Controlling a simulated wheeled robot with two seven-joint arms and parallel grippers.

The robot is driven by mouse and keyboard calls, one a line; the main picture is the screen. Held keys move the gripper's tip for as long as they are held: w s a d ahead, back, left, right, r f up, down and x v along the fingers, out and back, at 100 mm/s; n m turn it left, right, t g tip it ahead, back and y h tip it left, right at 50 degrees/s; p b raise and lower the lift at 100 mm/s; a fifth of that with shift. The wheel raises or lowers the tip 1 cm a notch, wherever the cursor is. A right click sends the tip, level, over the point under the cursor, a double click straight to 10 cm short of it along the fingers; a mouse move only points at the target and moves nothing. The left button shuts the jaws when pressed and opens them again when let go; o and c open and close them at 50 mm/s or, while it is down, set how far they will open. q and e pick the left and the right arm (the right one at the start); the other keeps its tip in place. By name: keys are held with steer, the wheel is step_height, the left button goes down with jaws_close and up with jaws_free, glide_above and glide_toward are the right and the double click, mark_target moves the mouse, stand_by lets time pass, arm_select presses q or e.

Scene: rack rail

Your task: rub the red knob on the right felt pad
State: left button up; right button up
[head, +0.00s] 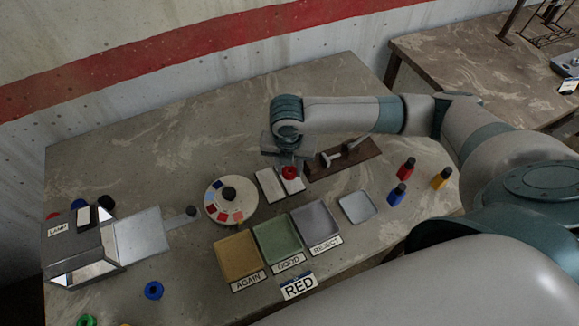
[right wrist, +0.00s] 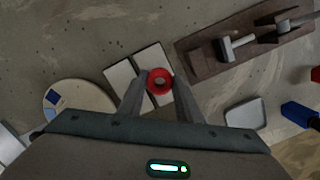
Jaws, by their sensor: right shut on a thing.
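The red knob (right wrist: 160,81) is between the fingers of my right gripper (right wrist: 160,90), which is shut on it. In the head view the knob (head: 289,172) shows just under the right gripper (head: 288,165). Two pale felt pads lie side by side below it: the left pad (head: 266,186) and the right pad (head: 297,184). The knob overlaps the right pad (right wrist: 151,58) in the wrist view. I cannot tell whether it touches the felt. My left gripper is not in view.
A round disc with coloured patches (head: 231,200) stands left of the pads. A brown rack (head: 345,158) with metal tools lies to the right. AGAIN (head: 238,256), GOOD and REJECT trays lie in front. Small bottles (head: 398,195) stand at right. A lamp box (head: 85,250) is at far left.

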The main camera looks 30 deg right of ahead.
steer(key=shift+f, duration=0.3)
stand_by(0.5)
steer(key=o, duration=1)
steer(key=shift+r+p, duration=0.35)
steer(key=shift+p, duration=0.6)
steer(key=shift+c, duration=0.3)
jaws_close()
steer(key=shift+r, duration=0.1)
